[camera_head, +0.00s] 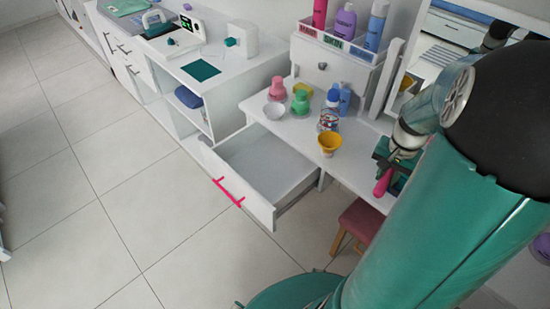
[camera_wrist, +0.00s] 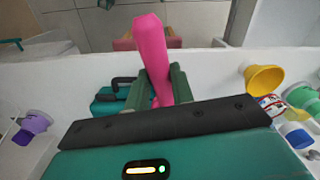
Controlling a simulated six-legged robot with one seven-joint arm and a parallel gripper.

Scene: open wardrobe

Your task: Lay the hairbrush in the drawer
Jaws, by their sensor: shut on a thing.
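The hairbrush is the pink item (camera_wrist: 151,45) in the wrist view, held between the two green fingers of my gripper (camera_wrist: 158,82). Its bristles cannot be made out. In the head view a small pink part of it (camera_head: 382,183) shows below my gripper (camera_head: 392,160), over the right part of the white desk. The drawer (camera_head: 262,208) is pulled out under the desk, left of my gripper in the head view. It has a pink handle, and its visible inside looks empty. My gripper is to the right of the drawer, not over it.
A pink stool (camera_head: 363,220) stands under the desk's front edge. A white cabinet (camera_head: 215,75) stands to the left. The tiled floor before the drawer is clear.

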